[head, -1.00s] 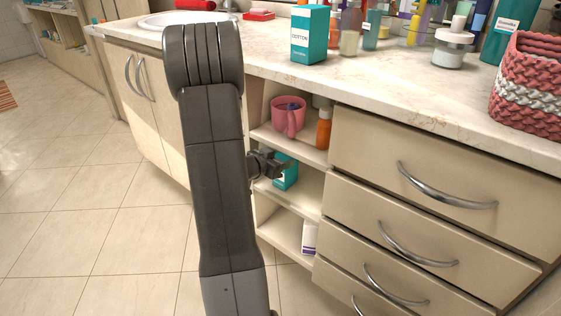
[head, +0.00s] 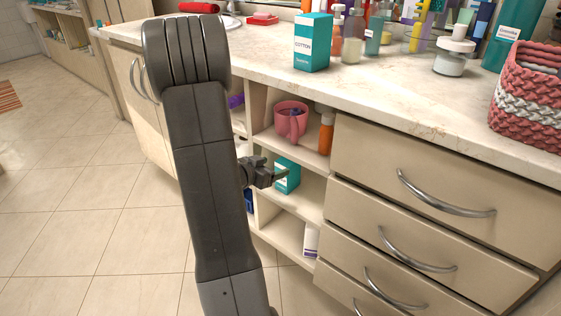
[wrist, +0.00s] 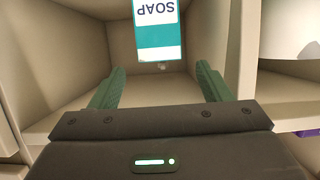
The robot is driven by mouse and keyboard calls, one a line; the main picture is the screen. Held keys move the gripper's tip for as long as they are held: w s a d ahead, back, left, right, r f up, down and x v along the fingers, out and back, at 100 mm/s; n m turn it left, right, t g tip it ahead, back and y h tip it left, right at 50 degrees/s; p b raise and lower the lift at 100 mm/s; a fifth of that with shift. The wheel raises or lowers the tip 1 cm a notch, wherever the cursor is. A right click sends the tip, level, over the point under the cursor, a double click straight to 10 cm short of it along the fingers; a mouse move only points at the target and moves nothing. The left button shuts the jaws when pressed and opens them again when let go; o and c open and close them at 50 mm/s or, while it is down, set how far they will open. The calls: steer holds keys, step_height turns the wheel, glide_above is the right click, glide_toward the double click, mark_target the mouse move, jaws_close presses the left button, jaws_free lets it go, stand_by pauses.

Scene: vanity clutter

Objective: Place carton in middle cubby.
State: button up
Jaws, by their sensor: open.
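A teal and white carton (head: 289,180) stands in the middle cubby (head: 304,200) of the open shelf column. In the wrist view the carton (wrist: 158,25) shows upside down with the word SOAP, beyond the fingertips. My gripper (head: 282,175) is at the front of that cubby, partly covering the carton in the head view. Its two green fingers are open in the wrist view (wrist: 161,75), with a clear gap between them and nothing held. The carton appears to rest on the cubby floor, apart from the fingers.
The cubby above holds a pink mug (head: 291,120) and an orange bottle (head: 326,133). The one below holds a white and purple box (head: 311,240). Drawers with protruding handles (head: 440,200) stand to the right. A COTTON carton (head: 312,42) stands on the crowded counter. The floor at left is clear.

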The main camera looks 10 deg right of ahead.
mark_target(285, 161)
steer(key=p+v, duration=0.1)
steer(key=v, duration=0.5)
steer(key=shift+w+d+f, duration=0.1)
steer(key=b+x, duration=0.3)
steer(key=x, duration=0.8)
steer(key=shift+d+f+b, duration=0.2)
steer(key=shift+b, duration=0.15)
steer(key=shift+w+d+r+p, duration=0.2)
steer(key=shift+w+p, duration=0.05)
steer(key=shift+p, duration=0.05)
steer(key=shift+a+r+p, duration=0.1)
steer(key=shift+r+p, duration=0.15)
steer(key=shift+p, duration=0.25)
steer(key=shift+s+a+f, duration=0.1)
steer(key=shift+s+a, duration=0.4)
steer(key=shift+a, duration=0.15)
steer(key=shift+s+a+f, duration=0.15)
steer(key=shift+s+a, duration=0.4)
steer(key=shift+a, duration=0.1)
